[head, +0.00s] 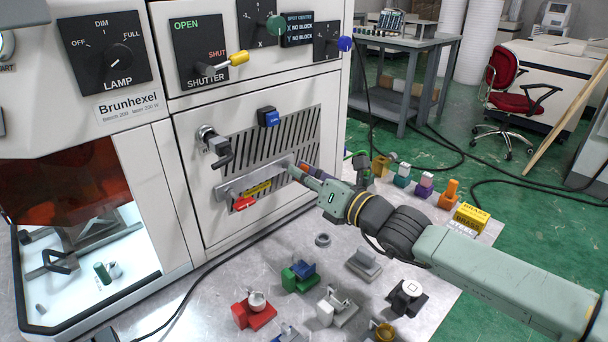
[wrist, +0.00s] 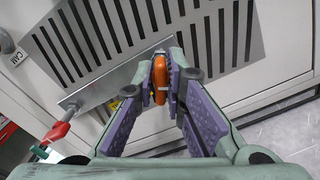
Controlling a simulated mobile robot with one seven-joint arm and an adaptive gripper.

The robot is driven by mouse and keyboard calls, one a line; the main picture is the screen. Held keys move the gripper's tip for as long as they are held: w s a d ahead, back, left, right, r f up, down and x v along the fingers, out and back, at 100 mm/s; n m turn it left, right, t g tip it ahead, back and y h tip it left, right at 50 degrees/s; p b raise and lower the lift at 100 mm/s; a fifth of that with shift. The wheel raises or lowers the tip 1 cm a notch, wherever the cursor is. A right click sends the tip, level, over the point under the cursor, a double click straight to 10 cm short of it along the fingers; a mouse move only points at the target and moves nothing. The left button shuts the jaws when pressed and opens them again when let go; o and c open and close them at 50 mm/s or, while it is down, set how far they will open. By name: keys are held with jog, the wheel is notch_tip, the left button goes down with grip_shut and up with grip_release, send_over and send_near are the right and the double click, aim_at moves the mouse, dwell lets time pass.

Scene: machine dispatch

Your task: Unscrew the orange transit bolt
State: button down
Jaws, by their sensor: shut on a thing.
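The orange transit bolt (wrist: 160,76) shows in the wrist view between the purple-padded fingers of my gripper (wrist: 161,84). The pads touch it on both sides, and its head stands at the end of a grey metal bar (wrist: 102,88) on the machine's slotted panel. In the head view my gripper (head: 300,170) reaches in from the right to the right end of that bar (head: 230,186).
Several coloured fixtures and a yellow box (head: 471,217) stand on the metal table below my arm.

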jog(key=n+b, duration=0.2)
jog(key=shift+f+b, duration=0.35)
jog(key=shift+f, duration=0.05)
jog(key=shift+r+n+b, duration=0.15)
jog(key=shift+n+b, duration=0.55)
jog(key=shift+n, duration=0.5)
jog(key=shift+r+n, duration=0.2)
jog(key=shift+n, duration=0.1)
jog(key=shift+f, duration=0.1)
jog(key=shift+f+n+b, duration=0.1)
jog(key=shift+n+b, duration=0.4)
jog(key=shift+b, duration=0.1)
jog(key=shift+n+b, duration=0.3)
jog(key=shift+n, duration=0.2)
jog(key=shift+r+n, duration=0.2)
jog(key=shift+n, duration=0.1)
jog(key=c, duration=1.6)
grip_release()
